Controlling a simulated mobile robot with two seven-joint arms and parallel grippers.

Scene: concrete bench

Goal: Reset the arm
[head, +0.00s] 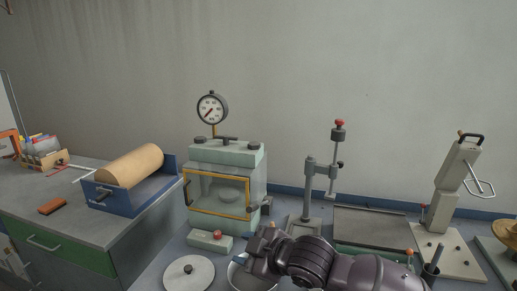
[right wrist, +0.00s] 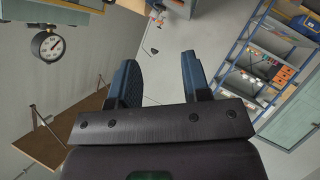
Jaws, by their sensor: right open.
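My right arm comes in from the bottom right of the head view. My right gripper (head: 262,250) is over the front of the bench, just in front of the pale green press-like machine (head: 226,160). In the right wrist view its two blue fingers (right wrist: 160,78) stand apart with nothing between them, so it is open and empty. That view looks past the fingers at the room, with the floor and shelves tilted. My left gripper is not in the head view.
A stand with a red top (head: 337,150) and a tilted lever device (head: 453,190) stand to the right. A brown roll (head: 130,165) lies in a blue holder at left.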

